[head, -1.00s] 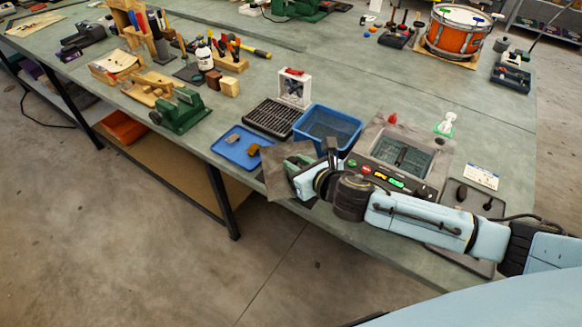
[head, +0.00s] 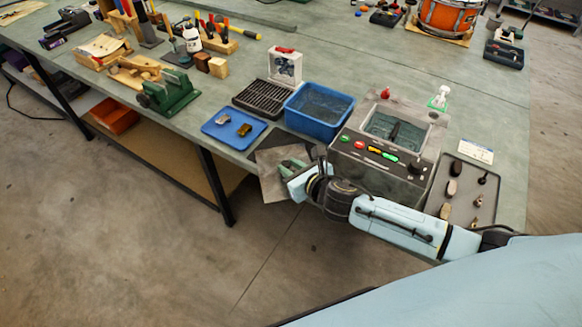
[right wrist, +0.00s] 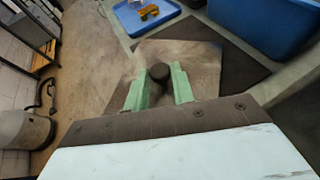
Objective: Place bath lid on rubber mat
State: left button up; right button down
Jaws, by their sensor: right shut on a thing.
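My right gripper (head: 293,168) is shut on the bath lid (head: 272,187), a thin grey square plate. In the right wrist view, the green fingers (right wrist: 158,88) are on both sides of the black knob (right wrist: 159,71) on the lid (right wrist: 198,56). The lid is in the air at the table's front edge, partly over the floor in the head view. The dark rubber mat (head: 276,142) lies flat on the table just beyond the lid, which hides part of it. The mat also shows in the right wrist view (right wrist: 240,70). My left gripper is not in view.
A blue tray (head: 215,138) with small parts is left of the mat. A blue tub (head: 292,118) stands behind it, beside a black rack (head: 245,108). The grey bath unit (head: 355,160) with buttons is right of the mat. A parts tray (head: 489,205) is further right.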

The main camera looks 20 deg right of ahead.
jog(key=c, duration=1.2)
grip_release()
jog(key=shift+f, duration=0.1)
jog(key=shift+s+r, duration=0.1)
jog(key=shift+r, duration=0.1)
jog(key=p+v, duration=0.1)
jog(key=v, duration=1)
jog(key=shift+s+d+r, duration=0.15)
jog(key=shift+s, duration=0.2)
